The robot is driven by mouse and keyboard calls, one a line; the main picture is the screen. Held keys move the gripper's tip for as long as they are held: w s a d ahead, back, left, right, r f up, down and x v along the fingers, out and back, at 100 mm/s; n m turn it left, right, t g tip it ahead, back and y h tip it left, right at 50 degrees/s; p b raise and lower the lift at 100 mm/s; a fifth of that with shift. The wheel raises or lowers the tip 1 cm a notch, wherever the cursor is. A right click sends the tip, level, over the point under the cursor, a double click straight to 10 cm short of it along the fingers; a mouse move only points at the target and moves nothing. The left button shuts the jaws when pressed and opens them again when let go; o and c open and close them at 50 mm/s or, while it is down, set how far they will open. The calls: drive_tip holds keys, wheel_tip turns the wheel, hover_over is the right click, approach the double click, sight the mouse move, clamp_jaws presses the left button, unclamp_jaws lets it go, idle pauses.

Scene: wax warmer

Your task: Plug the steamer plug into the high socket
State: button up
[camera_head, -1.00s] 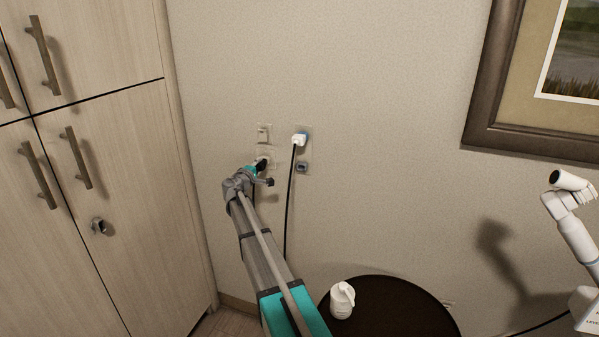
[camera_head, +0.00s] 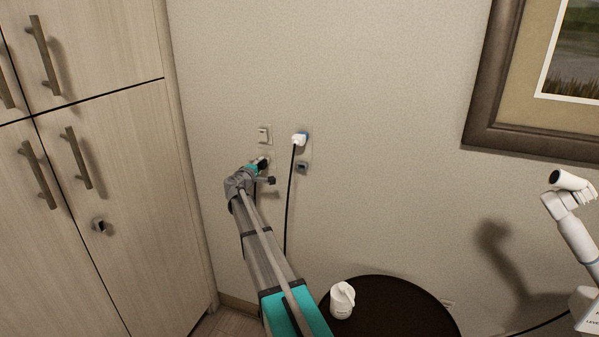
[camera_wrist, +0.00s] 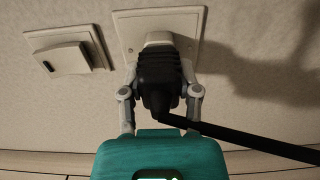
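A black plug (camera_wrist: 158,78) with a black cord (camera_wrist: 250,142) is at a pale wall socket plate (camera_wrist: 128,32) in the wrist view. A pale part shows between its black body and the plate. I cannot tell whether it is fully seated. My gripper (camera_wrist: 160,72) has one finger on each side of the plug, close against it. In the head view my gripper (camera_head: 262,165) is at the wall, largely hiding plug and socket. A white plug (camera_head: 299,139) with a black cord sits in the upper right outlet.
A pale switch plate (camera_head: 264,134) is above my gripper, and a grey outlet (camera_head: 302,168) is below the white plug. A wooden cabinet (camera_head: 110,190) stands left. A dark round table (camera_head: 395,300) with a white bottle (camera_head: 341,301) is below right.

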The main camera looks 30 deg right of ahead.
drive_tip(key=o, duration=0.5)
drive_tip(key=shift+o, duration=0.3)
drive_tip(key=shift+v, duration=2.4)
idle(0.6)
drive_tip(key=v, duration=1.1)
drive_tip(key=shift+s+a, duration=0.2)
drive_tip(key=shift+a, duration=0.1)
